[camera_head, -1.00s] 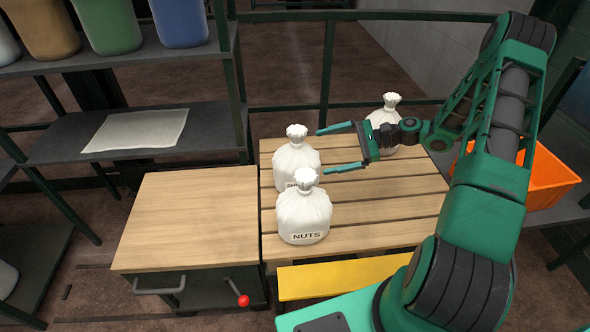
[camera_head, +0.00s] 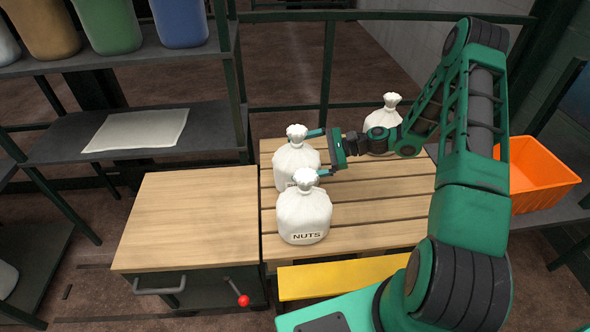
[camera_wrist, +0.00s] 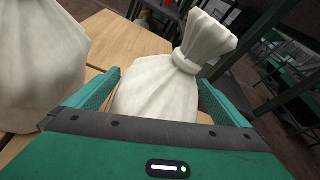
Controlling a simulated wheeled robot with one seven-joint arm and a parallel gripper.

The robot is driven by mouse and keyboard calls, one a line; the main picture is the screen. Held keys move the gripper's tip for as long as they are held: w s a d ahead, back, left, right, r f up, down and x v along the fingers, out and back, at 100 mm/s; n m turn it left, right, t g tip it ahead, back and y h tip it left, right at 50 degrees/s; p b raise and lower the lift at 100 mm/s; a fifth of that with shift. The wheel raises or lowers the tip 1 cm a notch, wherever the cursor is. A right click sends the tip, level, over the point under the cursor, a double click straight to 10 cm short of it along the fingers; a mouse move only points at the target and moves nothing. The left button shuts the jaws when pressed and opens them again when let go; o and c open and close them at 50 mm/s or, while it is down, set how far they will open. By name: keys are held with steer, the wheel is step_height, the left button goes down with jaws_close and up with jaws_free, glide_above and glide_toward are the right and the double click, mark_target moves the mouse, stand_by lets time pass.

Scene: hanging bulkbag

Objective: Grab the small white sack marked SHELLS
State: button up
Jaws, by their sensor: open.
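The white sack behind NUTS (camera_head: 291,160) stands upright on the slatted pallet. Its label is mostly hidden by the front sack, so I cannot read all of it. My gripper (camera_head: 310,152) is open, level with its upper part, its fingers reaching it from the right. In the wrist view, a tied sack (camera_wrist: 165,88) sits between the two teal fingers (camera_wrist: 158,98), with its neck leaning to the upper right. I cannot tell whether the fingers touch it. The sack marked NUTS (camera_head: 303,213) stands in front, close to the near finger, and a white sack fills the left of the wrist view (camera_wrist: 38,65).
Another white sack (camera_head: 383,125) stands at the pallet's back right, partly behind my arm. A wooden-topped cabinet (camera_head: 190,215) is left of the pallet (camera_head: 380,215). A dark rail runs behind it. An orange bin (camera_head: 540,180) is at right. The cabinet top is clear.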

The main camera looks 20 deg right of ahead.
steer(key=shift+w+a+f, duration=0.15)
steer(key=shift+a, duration=0.3)
steer(key=c, duration=1.7)
steer(key=shift+c, duration=0.2)
